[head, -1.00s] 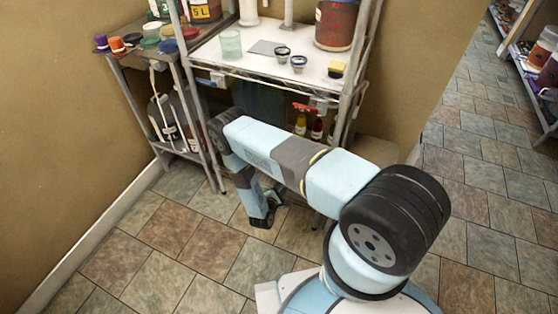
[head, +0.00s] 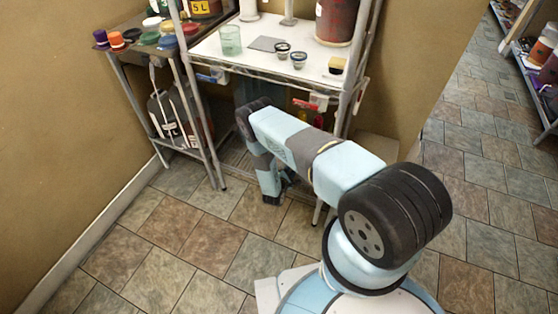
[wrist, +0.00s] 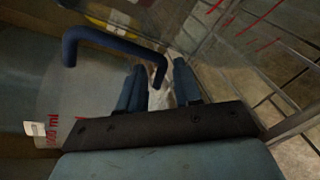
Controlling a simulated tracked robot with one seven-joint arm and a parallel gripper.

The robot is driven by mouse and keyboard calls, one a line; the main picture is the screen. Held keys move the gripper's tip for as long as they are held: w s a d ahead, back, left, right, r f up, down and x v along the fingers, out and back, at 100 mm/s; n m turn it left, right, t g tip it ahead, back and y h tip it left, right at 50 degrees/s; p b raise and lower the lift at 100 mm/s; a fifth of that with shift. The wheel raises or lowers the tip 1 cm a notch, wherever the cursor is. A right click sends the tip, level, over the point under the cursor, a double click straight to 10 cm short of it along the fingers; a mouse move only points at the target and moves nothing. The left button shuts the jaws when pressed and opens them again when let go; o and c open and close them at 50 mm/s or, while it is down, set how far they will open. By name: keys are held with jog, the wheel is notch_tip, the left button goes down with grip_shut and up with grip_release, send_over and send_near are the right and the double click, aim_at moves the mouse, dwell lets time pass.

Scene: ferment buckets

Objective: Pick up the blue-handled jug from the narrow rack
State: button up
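In the wrist view a dark blue handle (wrist: 115,46) arches over the left and middle. It appears to belong to the large translucent jug (wrist: 75,90), which has red lettering low on its side. My gripper (wrist: 158,88) has its two dark blue fingers apart. The handle's right-hand leg hangs in the gap between them in the picture; I cannot tell whether either finger touches it. In the head view my gripper (head: 276,194) is low in front of the wire rack (head: 207,130), partly behind my arm. The jug cannot be made out there.
Another translucent surface with red marks (wrist: 245,28) lies at upper right in the wrist view, near rack rods. In the head view, a glass beaker (head: 230,40) and small bowls stand on the top shelf. A side shelf (head: 130,62) stands left. The tiled floor (head: 190,245) is clear.

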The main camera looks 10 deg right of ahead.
jog(key=shift+w+d+f, duration=0.1)
jog(key=shift+w+d, duration=0.15)
jog(key=shift+w, duration=0.15)
jog(key=shift+c, duration=0.3)
grip_shut()
